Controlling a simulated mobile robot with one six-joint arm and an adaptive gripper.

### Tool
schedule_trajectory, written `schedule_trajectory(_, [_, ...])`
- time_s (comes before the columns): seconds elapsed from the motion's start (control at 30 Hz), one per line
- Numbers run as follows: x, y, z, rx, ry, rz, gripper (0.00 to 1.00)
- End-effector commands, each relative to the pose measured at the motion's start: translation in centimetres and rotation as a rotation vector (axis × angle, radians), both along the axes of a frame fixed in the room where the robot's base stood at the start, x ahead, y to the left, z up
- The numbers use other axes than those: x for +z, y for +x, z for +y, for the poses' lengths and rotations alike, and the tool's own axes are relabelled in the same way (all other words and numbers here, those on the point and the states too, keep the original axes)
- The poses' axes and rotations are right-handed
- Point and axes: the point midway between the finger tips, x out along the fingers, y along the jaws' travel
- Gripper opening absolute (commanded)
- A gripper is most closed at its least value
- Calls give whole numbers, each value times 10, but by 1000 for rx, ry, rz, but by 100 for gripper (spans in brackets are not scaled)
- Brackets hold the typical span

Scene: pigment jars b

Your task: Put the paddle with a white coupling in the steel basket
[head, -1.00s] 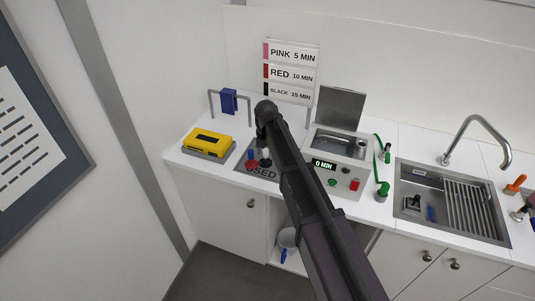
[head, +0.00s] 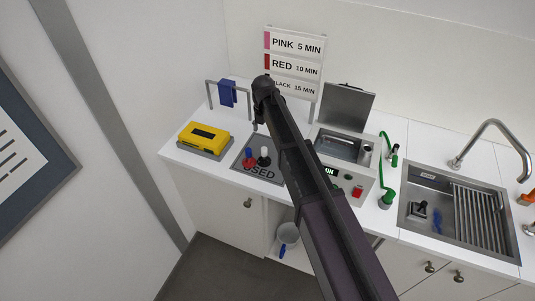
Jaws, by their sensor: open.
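A paddle with a white top and dark lower part (head: 264,155) stands on the grey tray marked USED (head: 241,164). A red and blue paddle (head: 248,158) stands just left of it. A steel-walled opening (head: 345,147) lies under the raised lid of the white unit to the right; I cannot make out a separate basket in it. A dark paddle-like item (head: 418,209) lies in the sink, its coupling colour unclear. My dark arm crosses the middle of the head view, its far end above and behind the USED tray. My gripper cannot be made out; the arm hides that area.
The open lid (head: 345,103) stands up behind the unit. A yellow case (head: 204,138) sits at the left of the counter by a rail with a blue cloth (head: 227,93). A tap (head: 492,132) arches over the sink.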

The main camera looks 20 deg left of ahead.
Motion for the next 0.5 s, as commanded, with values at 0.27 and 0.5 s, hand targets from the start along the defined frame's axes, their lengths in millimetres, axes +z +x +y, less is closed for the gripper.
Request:
schedule_trajectory(0.27, [0, 2, -2, -4, 0, 0, 77])
schedule_trajectory(0.5, [-8, 2, -4, -6, 0, 0, 77])
